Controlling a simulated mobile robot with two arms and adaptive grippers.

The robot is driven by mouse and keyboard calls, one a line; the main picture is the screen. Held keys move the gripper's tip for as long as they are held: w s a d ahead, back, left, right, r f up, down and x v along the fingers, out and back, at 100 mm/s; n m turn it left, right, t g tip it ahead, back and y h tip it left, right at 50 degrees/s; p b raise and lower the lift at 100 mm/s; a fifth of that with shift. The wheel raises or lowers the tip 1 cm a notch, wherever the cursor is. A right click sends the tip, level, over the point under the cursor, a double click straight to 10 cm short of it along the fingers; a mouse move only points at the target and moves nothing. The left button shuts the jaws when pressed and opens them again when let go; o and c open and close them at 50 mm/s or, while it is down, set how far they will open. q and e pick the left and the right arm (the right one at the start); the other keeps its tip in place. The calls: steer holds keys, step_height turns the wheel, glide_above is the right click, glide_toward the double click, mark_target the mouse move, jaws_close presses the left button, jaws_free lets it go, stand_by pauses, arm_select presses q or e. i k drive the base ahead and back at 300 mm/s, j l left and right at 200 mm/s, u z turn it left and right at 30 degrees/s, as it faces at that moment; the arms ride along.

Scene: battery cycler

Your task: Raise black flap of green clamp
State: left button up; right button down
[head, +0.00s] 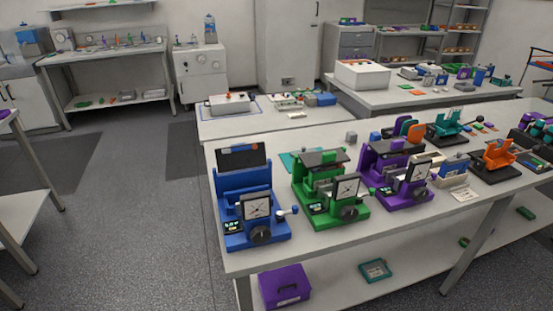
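The green clamp (312,208) stands on the near white table, between a blue and a purple clamp. It has a square white dial (347,189) and a dark knob on its front. Its black flap (321,157) lies nearly flat across the top, with a small red spot near its right end. What lies under the flap is hidden. Neither of my grippers is in the head view.
The blue clamp (232,198) stands at left with its black flap (242,158) tilted up. The purple clamp (384,193) stands close at right. Orange (494,154) and teal (448,128) devices are farther right. Floor is clear left of the table.

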mark_target(315, 160)
steer(key=i+j+z, duration=0.45)
steer(key=j, duration=1.5)
steer(key=j+z, duration=0.5)
steer(key=j, duration=1.5)
